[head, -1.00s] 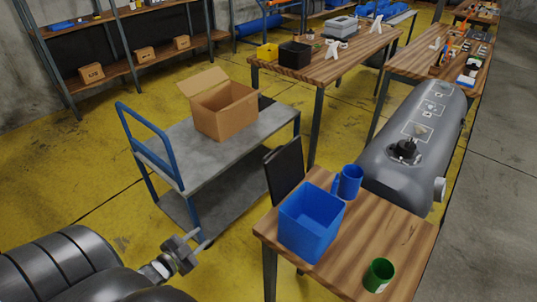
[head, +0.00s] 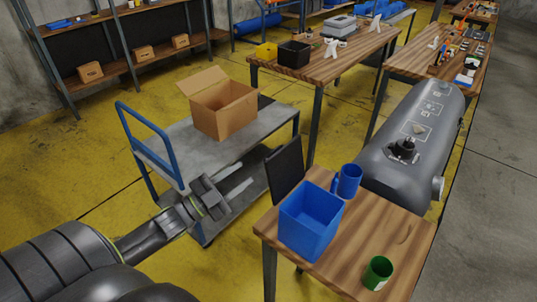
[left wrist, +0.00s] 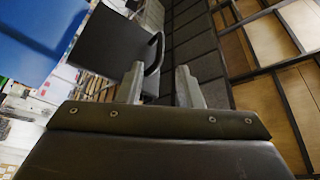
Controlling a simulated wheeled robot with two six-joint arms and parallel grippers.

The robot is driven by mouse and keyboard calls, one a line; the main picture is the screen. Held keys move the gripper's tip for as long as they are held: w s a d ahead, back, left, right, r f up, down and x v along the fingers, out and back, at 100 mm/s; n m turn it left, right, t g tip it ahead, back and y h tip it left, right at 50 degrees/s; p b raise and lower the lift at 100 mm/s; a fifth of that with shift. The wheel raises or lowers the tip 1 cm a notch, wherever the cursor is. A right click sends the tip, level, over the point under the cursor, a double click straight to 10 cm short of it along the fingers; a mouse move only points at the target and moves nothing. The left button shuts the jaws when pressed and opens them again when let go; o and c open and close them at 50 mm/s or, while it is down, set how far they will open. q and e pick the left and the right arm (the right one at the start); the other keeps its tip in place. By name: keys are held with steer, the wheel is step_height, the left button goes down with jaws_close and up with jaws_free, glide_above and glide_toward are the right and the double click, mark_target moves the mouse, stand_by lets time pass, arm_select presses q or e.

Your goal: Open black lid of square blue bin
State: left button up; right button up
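The square blue bin (head: 308,228) stands on the near wooden table. A blue surface (left wrist: 38,32), probably the bin, fills that view's upper left. My left gripper (head: 245,177) is open and empty, left of the bin and apart from it; its spread fingers also show in the left wrist view (left wrist: 160,85). My right gripper is out of view.
A blue mug (head: 349,181) and a green mug (head: 378,271) share the near table (head: 350,235). A grey cart (head: 190,150) carries an open cardboard box (head: 225,108). A grey tank (head: 405,165) stands beyond the table. Yellow floor is open around the cart.

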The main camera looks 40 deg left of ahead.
mark_target(269, 155)
arm_select(q)
steer(key=p+x, duration=0.1)
steer(key=x, duration=0.7)
steer(key=shift+a+r+p, duration=0.1)
steer(key=shift+r+p, duration=0.05)
steer(key=shift+p, duration=0.25)
steer(key=shift+w+d, duration=0.3)
steer(key=shift+w, duration=0.4)
steer(key=shift+c, duration=0.3)
jaws_close()
